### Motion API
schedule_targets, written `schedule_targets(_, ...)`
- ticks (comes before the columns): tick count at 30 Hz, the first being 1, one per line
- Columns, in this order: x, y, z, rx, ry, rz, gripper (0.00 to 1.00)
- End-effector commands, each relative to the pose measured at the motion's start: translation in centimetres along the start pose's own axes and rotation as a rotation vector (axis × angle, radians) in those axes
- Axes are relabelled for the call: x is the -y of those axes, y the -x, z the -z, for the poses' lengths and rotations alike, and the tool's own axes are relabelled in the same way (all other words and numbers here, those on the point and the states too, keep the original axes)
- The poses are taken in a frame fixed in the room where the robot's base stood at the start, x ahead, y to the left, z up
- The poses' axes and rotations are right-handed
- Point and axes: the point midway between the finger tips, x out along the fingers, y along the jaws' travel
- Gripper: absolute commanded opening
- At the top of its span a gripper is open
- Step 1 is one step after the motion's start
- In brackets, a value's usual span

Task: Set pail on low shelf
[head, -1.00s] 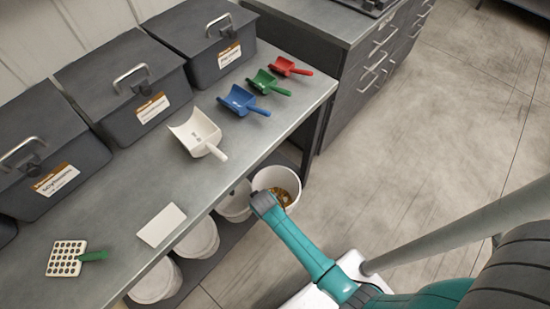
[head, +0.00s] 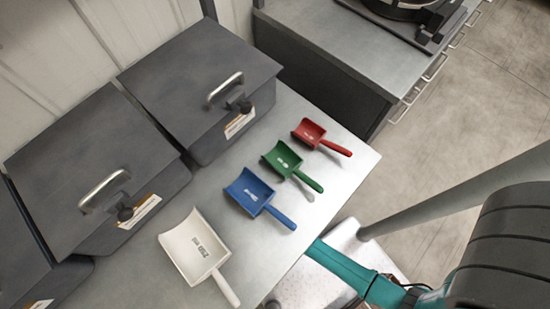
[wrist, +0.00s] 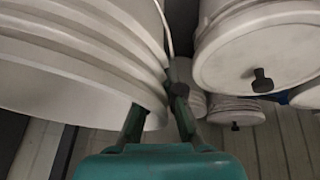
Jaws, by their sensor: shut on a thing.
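A large white pail (wrist: 70,55) with ridged rings fills the left of the wrist view. My gripper (wrist: 158,108) is shut on its wall, with one finger on each side. The pail's inside and base cannot be made out. In the head view the pail and my gripper are hidden below the bench edge; only my teal arm shows there. The low shelf under the bench is hidden in the head view, and I cannot pick it out clearly in the wrist view.
More white pails (wrist: 255,45) stand close to the right in the wrist view. On the steel bench (head: 335,190) lie a white scoop (head: 195,248), a blue scoop (head: 250,192), a green scoop (head: 283,160) and a red scoop (head: 310,132), before dark lidded bins (head: 195,75).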

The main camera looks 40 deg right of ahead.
Motion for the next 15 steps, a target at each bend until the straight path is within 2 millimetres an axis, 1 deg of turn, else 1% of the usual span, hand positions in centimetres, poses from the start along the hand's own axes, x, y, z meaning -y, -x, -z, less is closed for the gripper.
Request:
schedule_targets(3,0.5,-0.7,-0.8,-0.003,0.015,0.005,0.00)
schedule_targets(9,0.8,-3.8,-2.0,-0.001,0.016,0.005,0.00)
schedule_targets(12,0.9,-4.9,-2.5,-0.002,0.015,0.005,0.00)
schedule_targets(15,1.0,-5.5,-2.8,-0.003,0.015,0.004,0.00)
